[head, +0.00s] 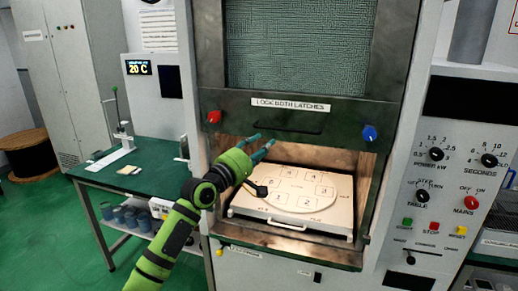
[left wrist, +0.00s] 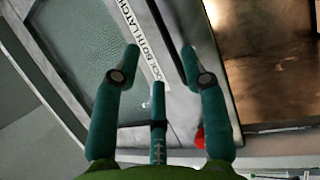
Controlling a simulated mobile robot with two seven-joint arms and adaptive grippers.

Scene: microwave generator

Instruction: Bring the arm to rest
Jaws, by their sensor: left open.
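My left arm (head: 165,245), green with black bands, reaches up from the bottom of the head view. Its left gripper (head: 262,145) has teal fingers, open and empty, in front of the chamber opening just below the raised door. In the left wrist view the open fingers (left wrist: 160,65) are apart with nothing between them. The door's label strip (left wrist: 140,45) and the red knob (left wrist: 199,138) show beyond them. I cannot tell whether a finger touches the door frame. My right gripper is in neither view.
The mesh-windowed door (head: 300,45) is up, with a red knob (head: 214,117) and blue knob (head: 370,133). Below, a white tray (head: 240,203) carries a numbered round plate (head: 300,187). A control panel (head: 440,190) stands right, a green table (head: 145,160) left.

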